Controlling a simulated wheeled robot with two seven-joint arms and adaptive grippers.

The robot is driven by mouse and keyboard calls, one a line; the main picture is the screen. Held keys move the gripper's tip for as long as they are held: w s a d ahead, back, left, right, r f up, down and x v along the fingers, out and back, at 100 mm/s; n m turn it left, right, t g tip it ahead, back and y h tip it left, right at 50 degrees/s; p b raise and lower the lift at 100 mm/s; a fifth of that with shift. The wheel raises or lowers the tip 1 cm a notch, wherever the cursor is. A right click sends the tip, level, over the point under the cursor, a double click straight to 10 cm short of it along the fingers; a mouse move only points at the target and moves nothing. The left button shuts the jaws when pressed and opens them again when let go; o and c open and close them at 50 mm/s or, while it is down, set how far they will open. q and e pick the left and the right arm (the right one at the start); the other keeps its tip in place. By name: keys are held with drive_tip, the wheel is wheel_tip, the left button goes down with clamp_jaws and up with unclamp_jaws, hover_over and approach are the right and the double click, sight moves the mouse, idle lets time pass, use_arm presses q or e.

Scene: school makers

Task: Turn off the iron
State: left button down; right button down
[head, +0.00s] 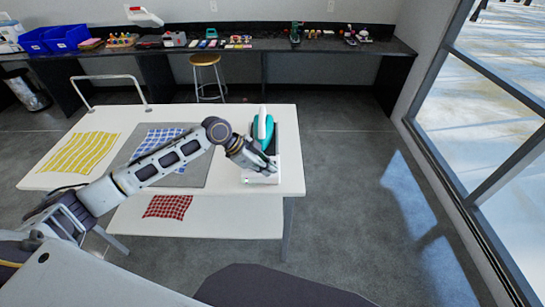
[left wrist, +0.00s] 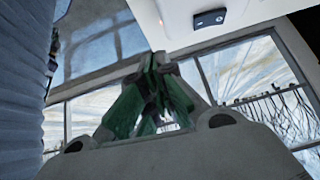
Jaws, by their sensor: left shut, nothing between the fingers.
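A teal and white iron (head: 263,128) rests on a dark and white stand (head: 276,172) at the right end of the white table. My left gripper (head: 268,166) is at the near end of the stand, close in front of the iron, and partly hides both. Whether it touches them I cannot tell. In the left wrist view my left gripper (left wrist: 160,62) is shut and empty, its fingertips together. Above it there is a white surface with a small dark switch-like part (left wrist: 210,19); the fingertips are apart from that part. My right gripper is not in view.
The white table (head: 225,118) also bears a yellow checked cloth (head: 80,153) and a grey mat (head: 190,177) with a blue checked cloth. A red checked cloth (head: 167,206) lies on the lower shelf. A stool (head: 206,62) stands behind. Floor is clear at right, beside the windows.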

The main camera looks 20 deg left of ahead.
use_arm(q)
drive_tip(key=w+a+r+t, duration=0.1)
drive_tip(key=w+a+r, duration=0.4)
drive_tip(key=a+r, duration=0.2)
drive_tip(key=shift+a+r+h, duration=0.15)
drive_tip(key=shift+r+h, duration=0.15)
drive_tip(key=shift+r, duration=0.45)
drive_tip(key=shift+f, duration=0.1)
drive_tip(key=p+x, duration=0.1)
drive_tip(key=x, duration=0.8)
drive_tip(key=shift+d+p, duration=0.25)
drive_tip(key=shift+p, duration=0.15)
drive_tip(key=f, duration=0.2)
drive_tip(key=shift+w+d+f+p, duration=0.1)
drive_tip(key=shift+w+f+p, duration=0.15)
drive_tip(key=shift+f+p, duration=0.1)
drive_tip(key=shift+f, duration=0.85)
drive_tip(key=shift+f, duration=0.1)
